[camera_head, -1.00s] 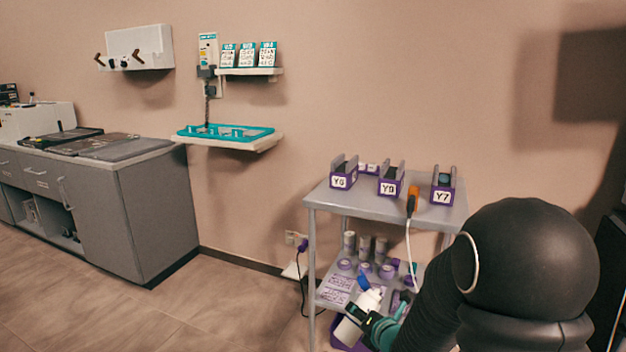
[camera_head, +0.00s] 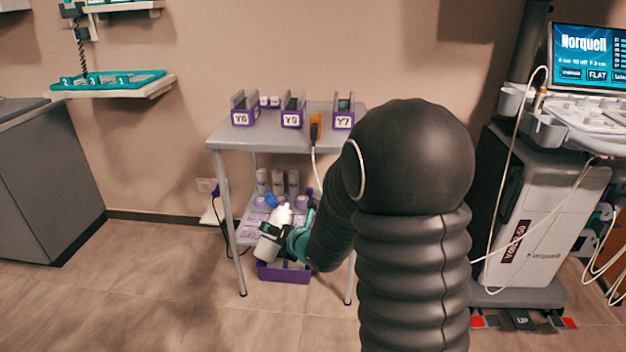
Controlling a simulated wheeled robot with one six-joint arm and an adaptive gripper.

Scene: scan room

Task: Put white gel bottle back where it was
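The white gel bottle (camera_head: 266,250) is in my gripper (camera_head: 276,232), in front of the grey trolley's lower shelf (camera_head: 250,238). The bottle is tilted, with its top to the upper right and its base to the lower left. A blue piece, seemingly its cap, shows by its top. The dark and teal fingers cross the bottle's middle and appear closed on it. My dark arm hides the right part of the trolley.
The trolley top (camera_head: 222,136) carries purple holders marked Y6 (camera_head: 242,120), Y9 (camera_head: 292,120) and Y7 (camera_head: 343,122), and an orange-handled corded device (camera_head: 315,127). Several canisters (camera_head: 278,182) stand below. A purple bin (camera_head: 284,273) sits low. An ultrasound machine (camera_head: 535,215) stands right; a teal tray (camera_head: 110,82) hangs left.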

